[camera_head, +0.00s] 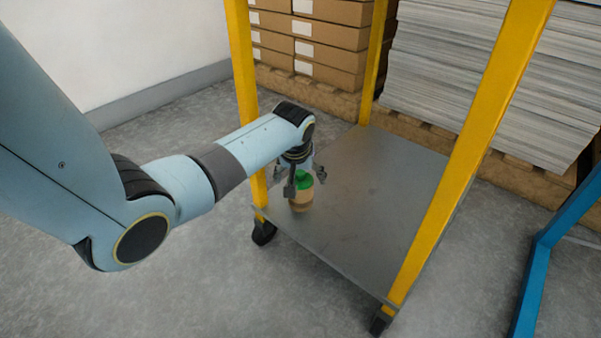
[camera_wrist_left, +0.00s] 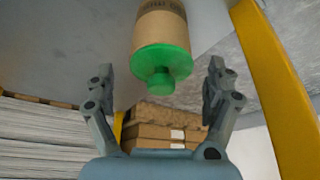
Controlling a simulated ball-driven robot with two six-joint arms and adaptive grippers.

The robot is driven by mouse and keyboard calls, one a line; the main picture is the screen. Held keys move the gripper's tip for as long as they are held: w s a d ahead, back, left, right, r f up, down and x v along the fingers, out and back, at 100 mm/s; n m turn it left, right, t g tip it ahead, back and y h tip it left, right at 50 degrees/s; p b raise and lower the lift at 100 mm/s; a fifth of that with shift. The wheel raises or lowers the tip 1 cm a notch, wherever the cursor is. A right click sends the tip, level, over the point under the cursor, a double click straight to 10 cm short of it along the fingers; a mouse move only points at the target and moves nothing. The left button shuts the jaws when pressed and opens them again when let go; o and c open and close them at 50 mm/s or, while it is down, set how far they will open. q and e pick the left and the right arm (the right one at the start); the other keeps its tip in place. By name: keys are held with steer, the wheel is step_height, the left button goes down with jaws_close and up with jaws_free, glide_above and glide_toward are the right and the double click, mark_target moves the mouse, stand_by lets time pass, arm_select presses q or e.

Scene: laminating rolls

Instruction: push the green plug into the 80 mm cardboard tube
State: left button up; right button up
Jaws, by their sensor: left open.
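The cardboard tube (camera_head: 301,202) stands upright on the lower shelf of a yellow-framed cart, near its left edge. The green plug (camera_head: 304,181) is at its top end. In the left wrist view the plug's green flange (camera_wrist_left: 150,60) covers the end of the brown tube (camera_wrist_left: 160,30), and its knob (camera_wrist_left: 161,83) points towards my gripper. How deep the plug sits is hidden. My left gripper (camera_head: 306,181) is open above the tube, pointing down. In the wrist view its fingers (camera_wrist_left: 161,76) are spread on either side of the knob, apart from it. My right gripper is not in view.
The grey metal shelf (camera_head: 375,190) is bare to the right of the tube. Yellow posts (camera_head: 448,165) rise at the cart's corners, one close to my left wrist. Behind stand cardboard boxes (camera_head: 330,35) and stacked sheets (camera_head: 470,70) on pallets. A blue frame (camera_head: 545,260) is at right.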

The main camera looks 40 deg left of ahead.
arm_select(q)
steer(key=v, duration=1.2)
